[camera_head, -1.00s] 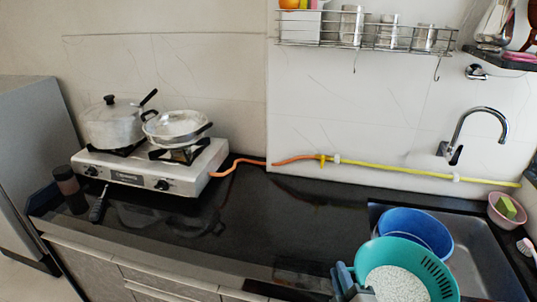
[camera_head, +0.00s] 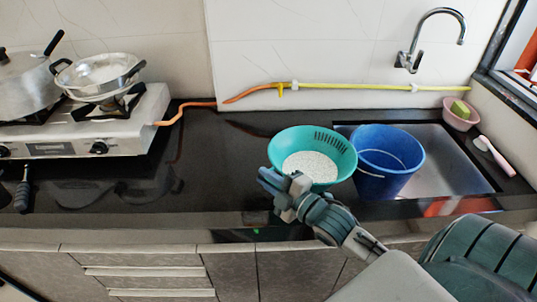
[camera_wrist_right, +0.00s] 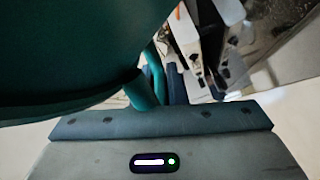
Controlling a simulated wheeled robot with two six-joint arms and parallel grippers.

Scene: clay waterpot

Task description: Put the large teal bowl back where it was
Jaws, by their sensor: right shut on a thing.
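The large teal bowl (camera_head: 337,150) has slots in its far wall and holds white grains. It is at the counter's front, just left of the blue bucket, roughly level. My right gripper (camera_head: 284,188) is shut on the bowl's near left rim. In the right wrist view the bowl's dark teal side (camera_wrist_right: 70,50) fills the upper left, with its rim at the fingers (camera_wrist_right: 155,90). I cannot tell whether the bowl's base touches the counter. My left gripper is not in view.
A stove (camera_head: 90,130) with pots is at the left. The black counter (camera_head: 225,165) between stove and bowl is clear. A pink bowl (camera_head: 458,117) sits at the far right.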

